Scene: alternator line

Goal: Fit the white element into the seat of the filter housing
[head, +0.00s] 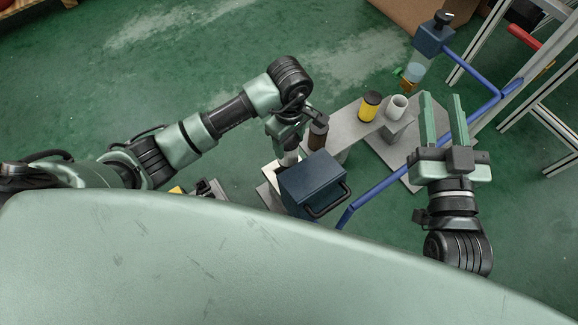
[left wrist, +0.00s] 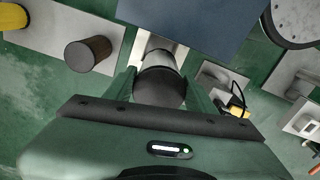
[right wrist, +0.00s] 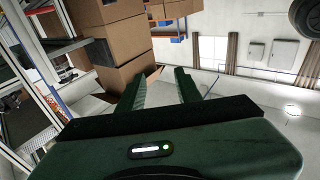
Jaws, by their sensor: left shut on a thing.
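A white hollow cylinder (head: 397,106), which looks like the white element, stands upright on a grey block at the right end of the bench. My left gripper (head: 289,139) is shut on a dark-topped cylinder with a pale grey body (left wrist: 160,60), beside the dark blue box. I cannot tell whether this cylinder is the filter housing, and no seat is visible. My right gripper (head: 444,98) is open and empty, to the right of the white cylinder and apart from it. In the right wrist view its fingers (right wrist: 160,88) show nothing between them.
A yellow cylinder (head: 370,105) and a brown one (head: 318,136) stand on the grey bench (head: 343,124). The dark blue box (head: 312,184) has a black handle. A blue unit with a clear bowl (head: 414,72) sits on a blue pipe. Open green floor lies behind.

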